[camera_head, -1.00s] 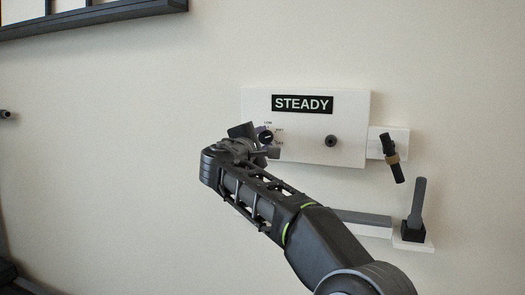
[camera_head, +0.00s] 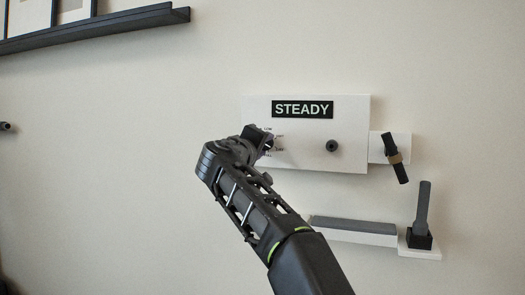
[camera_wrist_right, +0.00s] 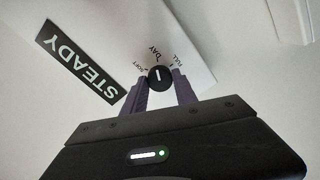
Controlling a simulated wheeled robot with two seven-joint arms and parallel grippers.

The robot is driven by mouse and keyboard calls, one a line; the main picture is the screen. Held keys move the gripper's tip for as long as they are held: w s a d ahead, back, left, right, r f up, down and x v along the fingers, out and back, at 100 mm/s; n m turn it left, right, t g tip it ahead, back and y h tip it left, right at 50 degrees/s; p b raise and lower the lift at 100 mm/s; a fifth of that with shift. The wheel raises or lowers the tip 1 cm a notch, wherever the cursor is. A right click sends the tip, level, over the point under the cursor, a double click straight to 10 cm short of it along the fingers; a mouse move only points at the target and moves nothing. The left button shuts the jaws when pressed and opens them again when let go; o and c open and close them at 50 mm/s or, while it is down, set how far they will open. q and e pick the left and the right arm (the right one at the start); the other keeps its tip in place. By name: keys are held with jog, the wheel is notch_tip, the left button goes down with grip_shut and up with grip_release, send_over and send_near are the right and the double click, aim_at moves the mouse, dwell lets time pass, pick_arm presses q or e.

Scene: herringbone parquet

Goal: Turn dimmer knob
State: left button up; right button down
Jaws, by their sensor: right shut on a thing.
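The dimmer knob is a small round black knob (camera_wrist_right: 160,78) with a white line, on a white wall panel (camera_head: 352,120) under a black "STEADY" sign (camera_head: 302,109). In the right wrist view its line points roughly at the "DAY" label; "SOFT" and "FULL" labels lie to either side. My right gripper (camera_wrist_right: 160,88) is shut on the knob, with one finger on each side. In the head view my right gripper (camera_head: 262,140) covers most of the knob and some labels. My left gripper is not in view.
A black peg (camera_head: 332,146) sticks out of the panel right of the knob. A dark handle (camera_head: 395,158) on a white plate and an upright grey lever (camera_head: 422,207) lie farther right. A grey ledge (camera_head: 352,225) is below. A dark shelf (camera_head: 95,30) is at upper left.

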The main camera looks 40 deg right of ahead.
jog(key=shift+m, duration=0.3)
jog(key=shift+f, duration=0.1)
jog(key=c, duration=1)
grip_release()
jog(key=shift+o, duration=0.2)
jog(key=b+v, duration=0.2)
jog(key=v, duration=0.5)
jog(key=shift+s+a, duration=0.2)
jog(key=shift+a, duration=0.15)
